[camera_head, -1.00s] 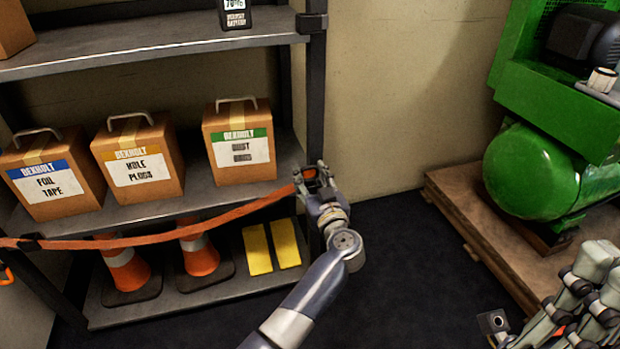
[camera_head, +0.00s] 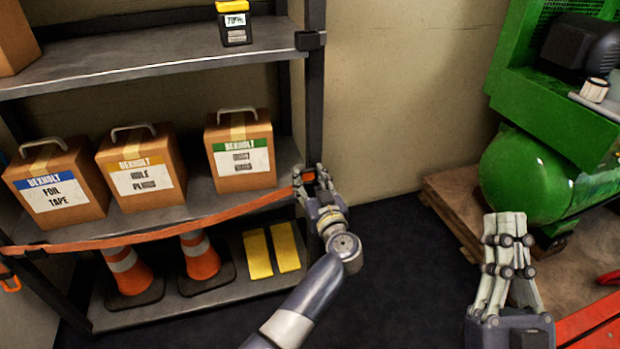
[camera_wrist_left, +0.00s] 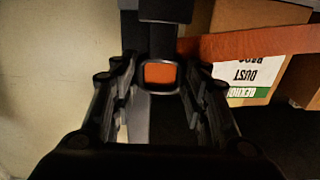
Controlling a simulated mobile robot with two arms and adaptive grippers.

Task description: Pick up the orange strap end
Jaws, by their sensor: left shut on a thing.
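The orange strap (camera_head: 180,231) runs across the front of the shelf from the left post towards the right post. Its orange end (camera_wrist_left: 160,73), in a dark frame, sits between the fingers in the left wrist view. My left gripper (camera_head: 310,178) is shut on this strap end, beside the right shelf post; the fingers partly hide it in the head view. My right gripper (camera_head: 505,218) is at the lower right, fingers pointing up, away from the strap. Whether its fingers are apart is unclear from this angle.
Cardboard boxes (camera_head: 241,153) stand on the middle shelf behind the strap. Traffic cones (camera_head: 200,257) and yellow pieces (camera_head: 257,254) are on the bottom shelf. A green compressor (camera_head: 530,178) on a wooden pallet (camera_head: 455,205) stands at right. Dark floor (camera_head: 400,260) between is clear.

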